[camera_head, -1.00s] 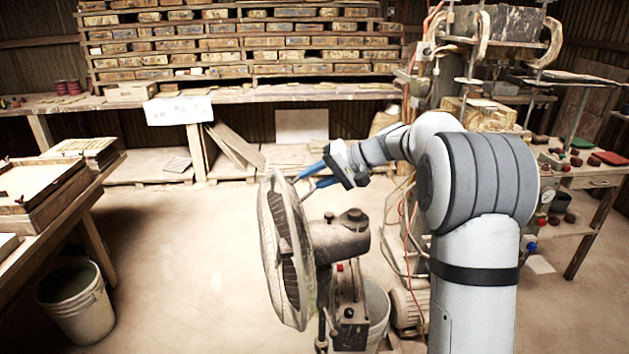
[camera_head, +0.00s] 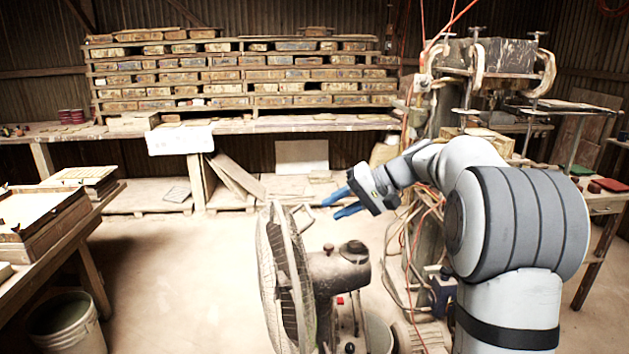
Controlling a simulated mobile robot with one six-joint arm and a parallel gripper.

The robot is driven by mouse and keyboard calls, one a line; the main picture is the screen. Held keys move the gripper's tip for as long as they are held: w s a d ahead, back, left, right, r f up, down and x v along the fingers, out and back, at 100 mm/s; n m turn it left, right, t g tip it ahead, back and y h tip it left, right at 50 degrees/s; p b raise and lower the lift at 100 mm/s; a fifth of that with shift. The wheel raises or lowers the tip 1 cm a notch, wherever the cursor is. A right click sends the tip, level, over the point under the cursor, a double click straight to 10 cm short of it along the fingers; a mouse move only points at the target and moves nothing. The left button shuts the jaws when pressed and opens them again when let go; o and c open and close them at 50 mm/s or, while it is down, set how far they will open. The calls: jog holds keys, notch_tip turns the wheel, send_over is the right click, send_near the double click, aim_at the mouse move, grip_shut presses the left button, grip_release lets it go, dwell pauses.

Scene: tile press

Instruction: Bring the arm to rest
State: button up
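My gripper (camera_head: 334,205) is in front of my bent arm, near the middle of the view. Its two blue fingers point left and stand apart, with nothing between them. In the picture it is above and slightly right of a dusty standing fan (camera_head: 283,270). No contact with the fan shows. My grey and white arm covers part of the tile press (camera_head: 500,55) and the area at the right.
A bench (camera_head: 280,123) runs along the back below racks of wooden moulds (camera_head: 240,75). A table with framed trays (camera_head: 30,225) stands left, with a bucket (camera_head: 66,325) in front. The floor between this table and the fan is clear.

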jog(key=s+d+f+h, duration=0.2)
jog(key=s+f+h, duration=0.1)
jog(key=s, duration=0.8)
jog(key=s+d+f+h, duration=0.2)
jog(key=s+f+h, duration=0.2)
jog(key=s, duration=0.7)
jog(key=s+d+f+h, duration=0.1)
jog(key=s+f+h, duration=0.2)
jog(key=s, duration=0.8)
notch_tip(320, 180, down, 3)
jog(key=shift+d+r+h, duration=0.2)
jog(key=shift+d+h, duration=0.1)
jog(key=shift+d, duration=0.1)
